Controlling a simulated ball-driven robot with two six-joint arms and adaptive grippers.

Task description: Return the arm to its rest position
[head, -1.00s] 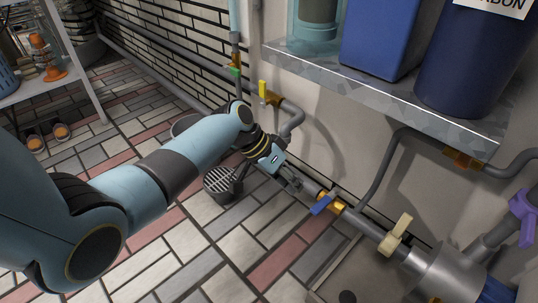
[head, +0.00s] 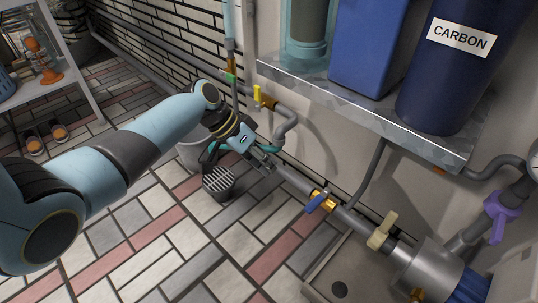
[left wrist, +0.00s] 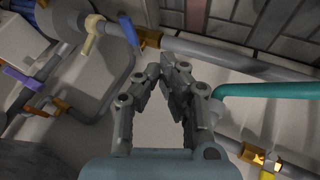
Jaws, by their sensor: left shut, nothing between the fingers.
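My left arm (head: 110,160) reaches in from the left in the head view, bent at the elbow. Its gripper (head: 268,165) is shut and empty near the grey pipe along the wall base, left of the blue-handled valve (head: 316,203). In the left wrist view the fingertips (left wrist: 170,66) meet with nothing between them. The blue handle (left wrist: 130,32) shows there beyond the fingers, apart from them. I cannot tell whether the gripper touches the pipe. My right gripper is in neither view.
A shelf (head: 370,112) with a navy CARBON canister (head: 445,75) and a blue box (head: 372,45) overhangs the pipes. A yellow-handled valve (head: 257,93), a cream handle (head: 382,230) and a purple handle (head: 500,212) stick out.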

